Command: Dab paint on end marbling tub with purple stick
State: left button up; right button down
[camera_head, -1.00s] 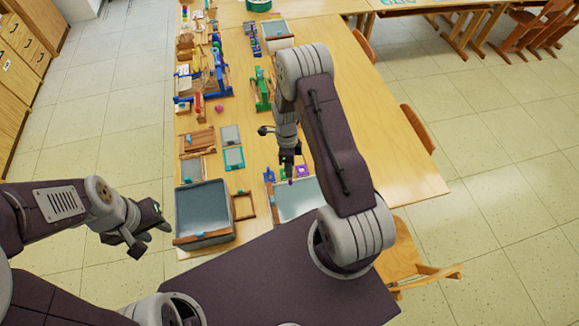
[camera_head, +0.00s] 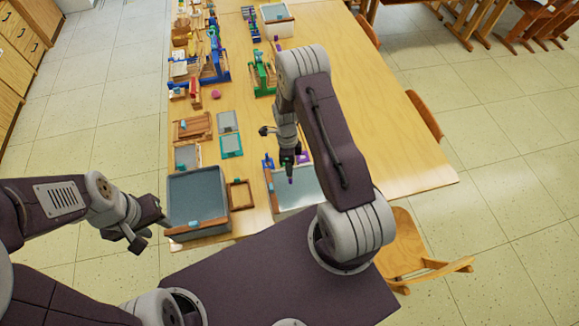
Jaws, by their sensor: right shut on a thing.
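Only the stick's lower end shows. That near right marbling tub (camera_head: 292,196) has pale liquid and is partly hidden by my right arm. A near left marbling tub (camera_head: 170,205) has grey-blue liquid and a wooden front edge. Another pale tub (camera_head: 275,30) stands farther up the table. Which one is the end tub I cannot tell. My left gripper (camera_head: 150,230) is open and empty, left of the near left tub, off the table.
The wooden table (camera_head: 385,130) is clear on its right side. A wooden frame (camera_head: 240,194) stands between the near tubs. A chair (camera_head: 405,250) is at the right.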

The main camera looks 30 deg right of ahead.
jog(key=shift+f, duration=0.3)
dwell(0.5)
jog(key=shift+r, duration=0.2)
jog(key=p+v, duration=0.2)
jog(key=v, duration=0.1)
jog(key=s+p+v, duration=0.1)
jog(key=p+v, duration=0.2)
jog(key=s+p+v, duration=0.1)
jog(key=p+v, duration=0.1)
jog(key=v, duration=0.1)
jog(key=shift+a+r+p, duration=0.3)
jog(key=shift+r, duration=0.25)
jog(key=shift+f, duration=0.1)
